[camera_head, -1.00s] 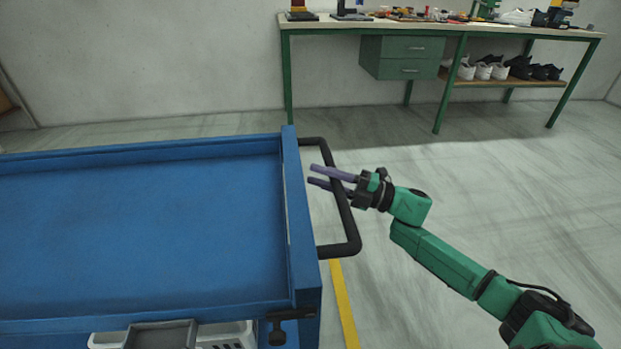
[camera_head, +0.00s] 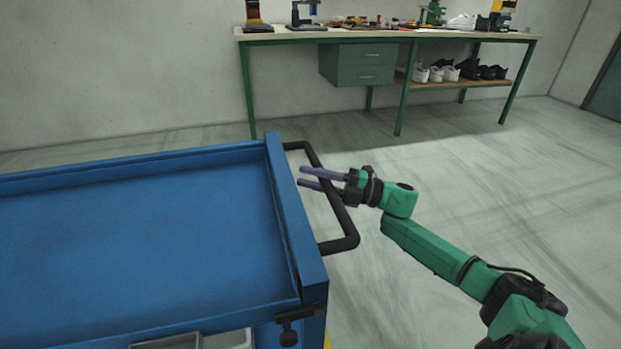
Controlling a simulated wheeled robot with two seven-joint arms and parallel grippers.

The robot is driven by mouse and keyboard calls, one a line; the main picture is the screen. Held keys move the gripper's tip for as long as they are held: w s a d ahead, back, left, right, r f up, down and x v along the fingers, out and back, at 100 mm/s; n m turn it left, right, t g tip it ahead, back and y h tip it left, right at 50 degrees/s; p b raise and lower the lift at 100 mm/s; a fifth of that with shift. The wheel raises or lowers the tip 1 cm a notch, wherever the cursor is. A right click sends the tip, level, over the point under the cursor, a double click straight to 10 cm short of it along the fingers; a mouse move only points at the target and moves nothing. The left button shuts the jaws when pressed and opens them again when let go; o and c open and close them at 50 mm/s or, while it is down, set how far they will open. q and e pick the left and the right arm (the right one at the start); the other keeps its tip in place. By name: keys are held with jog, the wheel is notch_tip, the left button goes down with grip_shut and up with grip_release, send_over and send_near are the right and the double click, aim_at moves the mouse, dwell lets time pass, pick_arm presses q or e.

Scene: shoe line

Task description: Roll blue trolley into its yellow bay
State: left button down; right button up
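The blue trolley (camera_head: 140,235) fills the left and lower left of the view, with a flat, empty top tray inside a raised rim. Its black bar handle (camera_head: 345,225) sticks out from the right end. My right gripper (camera_head: 299,176) is at the handle's far half, reaching in from the right. Only a scrap of a yellow floor line (camera_head: 328,342) shows at the bottom, beside the trolley's near corner. The rest of the bay and my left gripper are out of view.
A green-legged workbench (camera_head: 390,36) with tools and a shelf of shoes (camera_head: 455,73) stands against the back wall. Grey floor (camera_head: 480,180) between trolley and bench is clear, as is the right side. Light bins (camera_head: 228,340) show under the tray.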

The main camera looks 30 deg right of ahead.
jog(key=o, duration=0.4)
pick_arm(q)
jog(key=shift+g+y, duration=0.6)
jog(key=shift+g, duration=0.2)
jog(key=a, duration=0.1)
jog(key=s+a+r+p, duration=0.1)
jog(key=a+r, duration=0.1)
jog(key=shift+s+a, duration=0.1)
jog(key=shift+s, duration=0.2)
pick_arm(e)
jog(key=v, duration=1.4)
jog(key=shift+s+d, duration=0.2)
jog(key=shift+f, duration=0.15)
